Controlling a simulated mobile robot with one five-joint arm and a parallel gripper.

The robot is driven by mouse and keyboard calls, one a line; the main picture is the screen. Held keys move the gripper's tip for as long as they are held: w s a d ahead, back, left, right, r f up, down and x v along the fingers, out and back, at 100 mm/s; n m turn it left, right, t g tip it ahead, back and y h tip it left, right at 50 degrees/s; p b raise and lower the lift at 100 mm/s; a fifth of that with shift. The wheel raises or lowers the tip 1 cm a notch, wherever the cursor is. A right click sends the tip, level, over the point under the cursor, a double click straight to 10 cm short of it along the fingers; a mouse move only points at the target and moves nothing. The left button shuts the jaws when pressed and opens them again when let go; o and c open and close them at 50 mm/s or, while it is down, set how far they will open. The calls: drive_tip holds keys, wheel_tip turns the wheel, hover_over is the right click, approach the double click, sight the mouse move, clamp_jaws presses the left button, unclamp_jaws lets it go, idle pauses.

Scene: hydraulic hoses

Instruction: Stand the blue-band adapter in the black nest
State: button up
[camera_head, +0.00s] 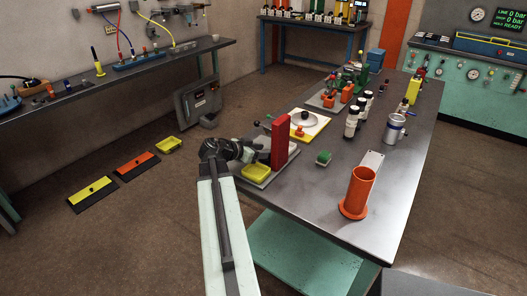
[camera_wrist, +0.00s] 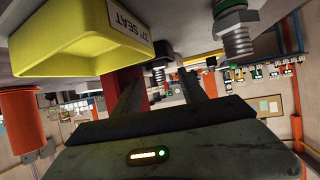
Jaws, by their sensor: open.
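My gripper (camera_head: 250,152) is over the left edge of the metal bench, close to a tall red block and a yellow tray (camera_head: 257,172). In the wrist view, which looks upside down, its two dark fingers (camera_wrist: 165,85) are apart with nothing visibly held between them. The yellow tray (camera_wrist: 70,40) shows there at the upper left with a label reading "37° SEAT". A threaded metal fitting with a green band (camera_wrist: 235,30) is at the upper right. I cannot make out a blue-band adapter or a black nest with certainty in either view.
The red block (camera_head: 281,140) stands close right of my gripper. An orange cup (camera_head: 360,192) stands at the bench's near right. A small green item (camera_head: 323,157) sits mid-bench. White bottles (camera_head: 352,122) and a metal can (camera_head: 393,132) stand further back.

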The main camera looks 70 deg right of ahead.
drive_tip(key=p+v, duration=0.2)
drive_tip(key=v, duration=0.4)
drive_tip(key=shift+a+r+p, duration=0.15)
drive_tip(key=shift+r+p, duration=0.1)
drive_tip(key=shift+p, duration=0.15)
drive_tip(key=shift+w+a+r, duration=0.15)
drive_tip(key=shift+w+a, duration=0.2)
drive_tip(key=shift+a, duration=0.1)
